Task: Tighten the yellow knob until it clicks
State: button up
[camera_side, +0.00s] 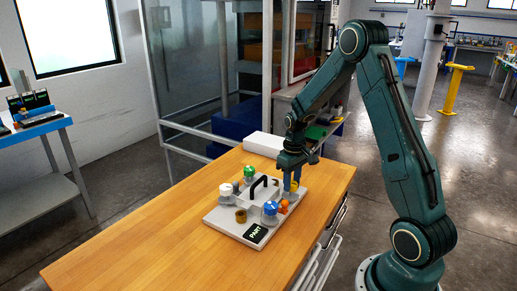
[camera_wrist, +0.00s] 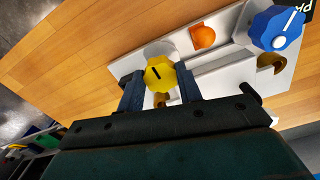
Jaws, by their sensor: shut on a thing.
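The yellow knob (camera_wrist: 160,74) sits at a corner of the light grey board, its dark pointer line facing up in the wrist view. In the side view only a sliver of the yellow knob (camera_side: 295,185) shows, mostly hidden by my gripper. My gripper (camera_wrist: 160,86) points down at the board, with one blue-grey finger on each side of the knob. It is shut on the knob. The fingers also show in the side view (camera_side: 291,182).
The grey board (camera_side: 222,219) lies on the wooden table (camera_side: 130,255). A white block (camera_side: 264,144) lies behind. The table's near left is clear.

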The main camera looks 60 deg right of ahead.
jog(key=m, duration=0.6)
dwell(0.4)
jog(key=o, duration=1)
jog(key=shift+r, duration=0.1)
notch_tip(320, 180, up, 14)
dwell(0.4)
